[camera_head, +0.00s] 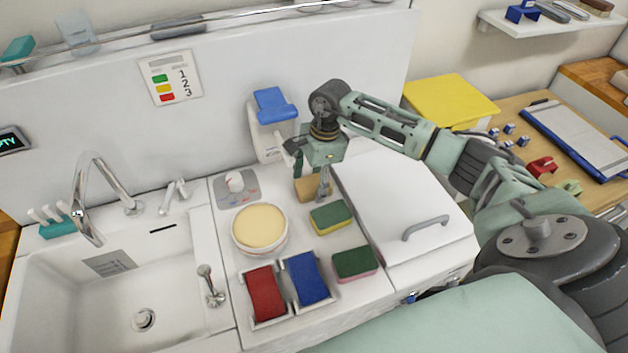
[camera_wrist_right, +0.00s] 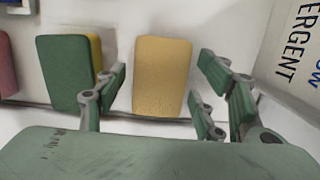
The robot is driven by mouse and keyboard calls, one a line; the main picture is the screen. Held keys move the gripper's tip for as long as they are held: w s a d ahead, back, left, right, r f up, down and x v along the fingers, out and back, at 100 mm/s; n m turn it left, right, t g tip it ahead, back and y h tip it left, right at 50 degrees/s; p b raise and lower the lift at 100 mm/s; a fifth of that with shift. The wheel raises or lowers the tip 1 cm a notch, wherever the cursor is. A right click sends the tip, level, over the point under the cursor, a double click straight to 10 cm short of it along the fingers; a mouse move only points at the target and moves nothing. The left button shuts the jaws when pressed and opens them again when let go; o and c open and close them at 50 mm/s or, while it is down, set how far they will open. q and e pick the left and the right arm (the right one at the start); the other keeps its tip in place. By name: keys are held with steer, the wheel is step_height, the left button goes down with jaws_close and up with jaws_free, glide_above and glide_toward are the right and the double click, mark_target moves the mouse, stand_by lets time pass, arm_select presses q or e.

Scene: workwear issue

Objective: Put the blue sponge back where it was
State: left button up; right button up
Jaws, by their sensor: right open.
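I cannot pick out a clearly blue sponge. A blue curved pad (camera_head: 308,278) lies in a white holder on the counter, and I cannot tell if it is a sponge or a cloth. A tan sponge (camera_head: 307,189) stands on the counter below my right gripper (camera_head: 322,172). In the right wrist view the tan sponge (camera_wrist_right: 161,76) shows between the open fingers, with nothing gripped. My left gripper is out of view.
A red pad (camera_head: 266,293) lies beside the blue one. A round tub (camera_head: 260,230), a sink (camera_head: 140,320) and a tap (camera_head: 90,195) are at left. A white lid with a handle (camera_head: 425,228) is at right.

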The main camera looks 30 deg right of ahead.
steer(key=shift+r, duration=0.25)
step_height(320, 180, up, 12)
steer(key=d+b, duration=0.1)
steer(key=b, duration=0.3)
steer(key=shift+s+d+f, duration=0.15)
steer(key=shift+s+d, duration=0.05)
steer(key=shift+d, duration=0.2)
